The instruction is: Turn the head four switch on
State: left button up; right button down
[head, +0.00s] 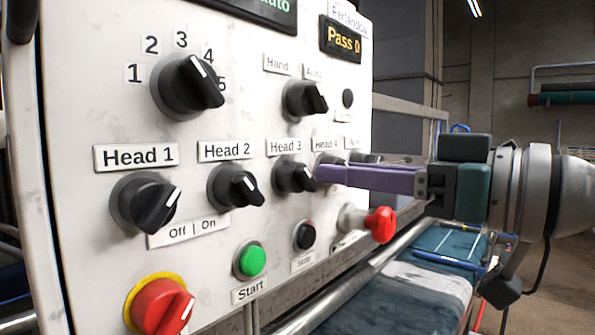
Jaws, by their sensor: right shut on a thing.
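The head four switch (328,159) is a black knob under the "Head 4" label (326,144) on the white control panel (85,75). My right gripper (322,173) comes in from the right, with its purple fingers shut on this switch. The fingers hide most of the knob, so I cannot tell which way its pointer faces. My left gripper is not in view.
The head three knob (294,177) sits just left of my right fingertips. A red button (380,225) sticks out below the fingers. Head 1 (145,205) and Head 2 (234,187) knobs are further left. A blue-grey rug (400,300) lies below right.

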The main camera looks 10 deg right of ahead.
jog(key=shift+r+m+p, duration=0.1)
jog(key=shift+m+p, duration=1.85)
jog(key=shift+m, duration=5.85)
jog(key=c, duration=0.6)
grip_release()
jog(key=shift+s, duration=0.1)
